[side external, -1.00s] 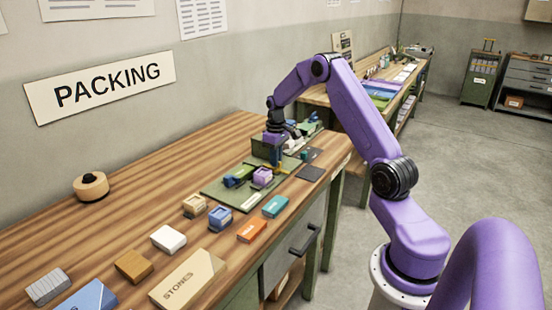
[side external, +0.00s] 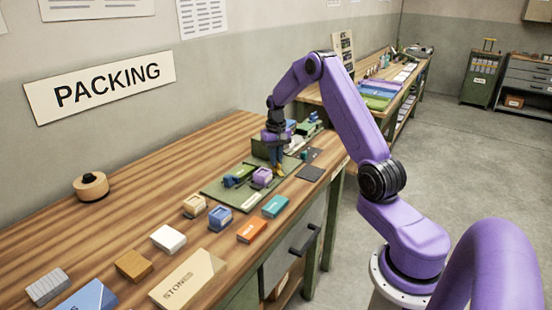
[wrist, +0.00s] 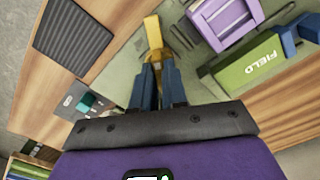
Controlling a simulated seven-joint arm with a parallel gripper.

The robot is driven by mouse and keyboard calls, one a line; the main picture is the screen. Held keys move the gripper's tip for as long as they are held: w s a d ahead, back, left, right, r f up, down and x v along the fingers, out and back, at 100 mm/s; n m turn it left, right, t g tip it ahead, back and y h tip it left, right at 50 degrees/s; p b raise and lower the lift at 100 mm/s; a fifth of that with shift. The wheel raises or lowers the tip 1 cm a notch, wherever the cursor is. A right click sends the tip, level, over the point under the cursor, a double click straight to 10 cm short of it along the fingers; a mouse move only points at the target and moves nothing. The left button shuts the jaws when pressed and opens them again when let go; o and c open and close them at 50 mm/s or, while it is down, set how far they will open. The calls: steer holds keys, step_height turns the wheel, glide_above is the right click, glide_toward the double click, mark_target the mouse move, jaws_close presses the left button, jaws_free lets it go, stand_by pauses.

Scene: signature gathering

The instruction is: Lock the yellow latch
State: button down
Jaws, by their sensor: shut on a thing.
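The yellow latch (wrist: 154,36) shows in the wrist view between the blue fingertips of my gripper (wrist: 155,68). The fingers are shut on it, over the green board (wrist: 120,80). In the side external view my gripper (side external: 278,168) is low over the far part of the green board (side external: 228,196), and only a small bit of yellow shows at its fingertips. The part of the latch between the fingers is hidden. I cannot tell whether the latch is locked.
On the board sit a purple block (side external: 262,177) and a green piece marked FIELD (wrist: 262,59). A dark ribbed pad (wrist: 72,38) and a small teal switch (wrist: 87,101) are close by. Orange (side external: 252,231) and teal (side external: 275,206) blocks lie along the bench front.

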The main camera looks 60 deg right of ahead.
steer(key=m, duration=0.5)
steer(key=shift+r+m, duration=0.1)
steer(key=shift+m, duration=0.2)
steer(key=m, duration=0.5)
steer(key=shift+m, duration=0.4)
steer(key=c, duration=1.2)
jaws_free()
steer(key=shift+o, duration=0.2)
step_height(320, 180, up, 17)
steer(key=shift+r, duration=0.2)
